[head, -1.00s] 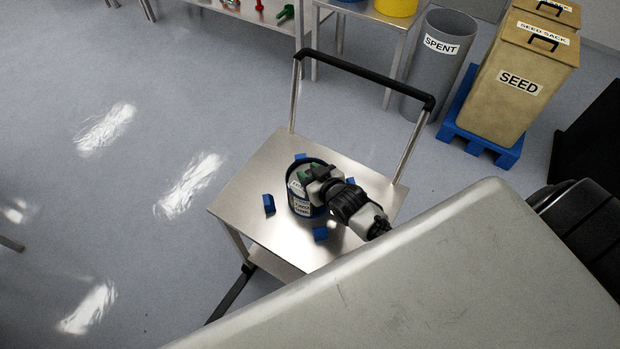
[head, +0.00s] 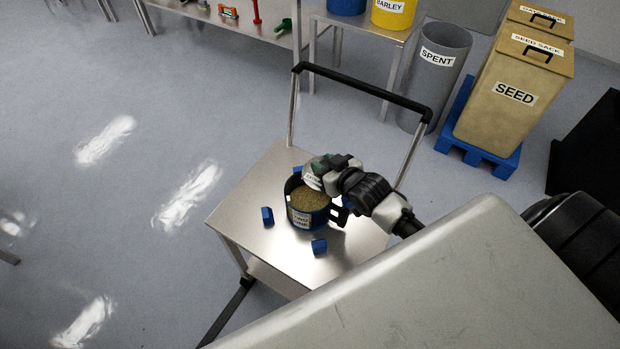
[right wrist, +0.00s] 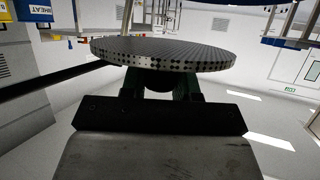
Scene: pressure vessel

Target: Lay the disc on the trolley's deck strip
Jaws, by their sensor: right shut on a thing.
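My right gripper (head: 321,165) is shut on the disc and holds it just above the back rim of the blue pot. The disc (right wrist: 165,50) is round, dark and perforated, with a speckled rim, and sits in the green fingers in the right wrist view. In the head view a pale edge of the disc (head: 312,180) shows beside the fingers. The pot (head: 299,219) stands open on the trolley deck (head: 240,205) with brown grain inside. I cannot make out a separate deck strip. My left gripper is not in view.
Several blue blocks (head: 267,215) surround the pot on the deck. The trolley's black handle (head: 365,87) rises at the back. The deck's left part is bare. A grey SPENT bin (head: 435,80) and a SEED container (head: 505,105) stand behind right.

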